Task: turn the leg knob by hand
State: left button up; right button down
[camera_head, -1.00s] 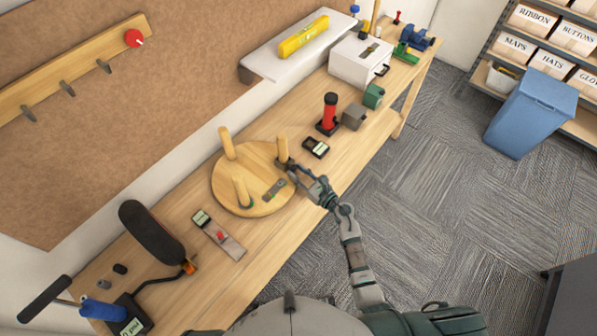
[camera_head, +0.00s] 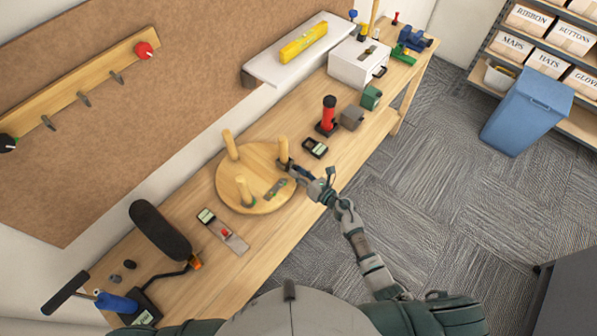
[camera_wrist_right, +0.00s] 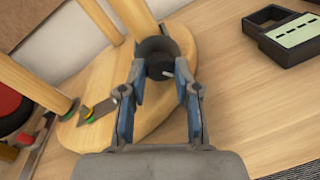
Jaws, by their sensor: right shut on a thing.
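A round wooden board (camera_head: 226,188) lies on the workbench with three upright wooden legs, like an upturned stool. My right gripper (camera_head: 287,165) reaches in from the right to the base of the right-hand leg (camera_head: 283,147). In the right wrist view, the fingers of my right gripper (camera_wrist_right: 160,78) are shut on a dark round knob (camera_wrist_right: 158,63) with a small pale mark, at the board's edge beside the leg. The fingers hide the knob's sides. My left gripper is not in view.
A small dark device with a pale display (camera_head: 314,148) lies just right of the board. A red and black cylinder (camera_head: 328,116) stands behind it. Carpet is clear beyond the bench's right edge.

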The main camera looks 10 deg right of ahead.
jog(key=shift+w+r, duration=0.1)
jog(key=c, duration=0.8)
grip_release()
jog(key=v, duration=1.2)
jog(key=shift+d, duration=0.1)
